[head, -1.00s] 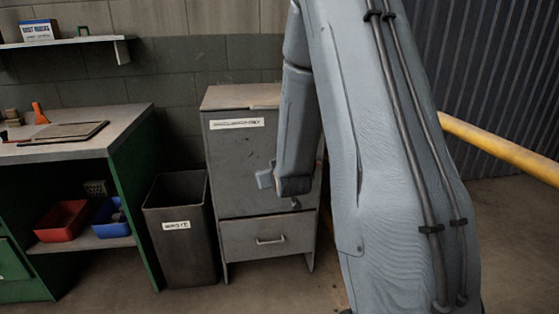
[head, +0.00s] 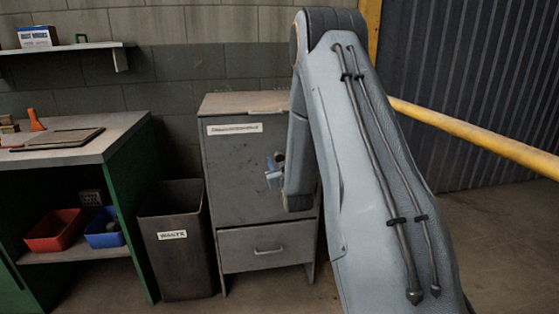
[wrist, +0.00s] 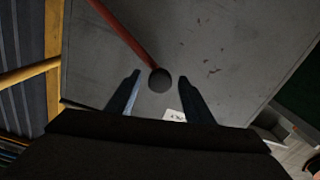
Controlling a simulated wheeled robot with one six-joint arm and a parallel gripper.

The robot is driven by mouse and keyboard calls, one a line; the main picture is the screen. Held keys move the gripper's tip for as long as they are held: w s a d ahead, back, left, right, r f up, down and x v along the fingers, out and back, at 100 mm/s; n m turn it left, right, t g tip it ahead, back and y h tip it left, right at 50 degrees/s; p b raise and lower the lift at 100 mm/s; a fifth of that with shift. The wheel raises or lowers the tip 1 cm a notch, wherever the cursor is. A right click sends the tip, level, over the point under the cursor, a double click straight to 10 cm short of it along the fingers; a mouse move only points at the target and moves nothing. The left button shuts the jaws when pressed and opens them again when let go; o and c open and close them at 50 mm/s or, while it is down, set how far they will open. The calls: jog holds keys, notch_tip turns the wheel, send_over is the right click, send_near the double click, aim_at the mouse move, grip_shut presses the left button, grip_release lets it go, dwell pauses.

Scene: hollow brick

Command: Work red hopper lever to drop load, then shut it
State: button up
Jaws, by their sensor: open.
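The red lever (wrist: 125,32) shows in the wrist view as a thin red rod ending in a dark round knob (wrist: 160,80). It stands in front of the grey face of the hopper cabinet (wrist: 225,45). My gripper (wrist: 159,74) is open, with one finger on each side of the knob and a gap to each; I cannot tell its depth relative to the knob. In the head view, my gripper (head: 275,171) is in front of the cabinet (head: 240,165), which has a white label and a lower drawer (head: 265,246). The lever is hidden there by my arm.
A dark waste bin (head: 178,270) stands left of the cabinet. A green workbench (head: 133,190) with red (head: 55,232) and blue (head: 104,232) bins is farther left. A yellow rail (head: 470,135) runs at the right. The floor in front of the cabinet looks clear.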

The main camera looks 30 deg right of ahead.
jog(key=shift+w+d, duration=0.2)
jog(key=shift+w, duration=0.45)
grip_shut()
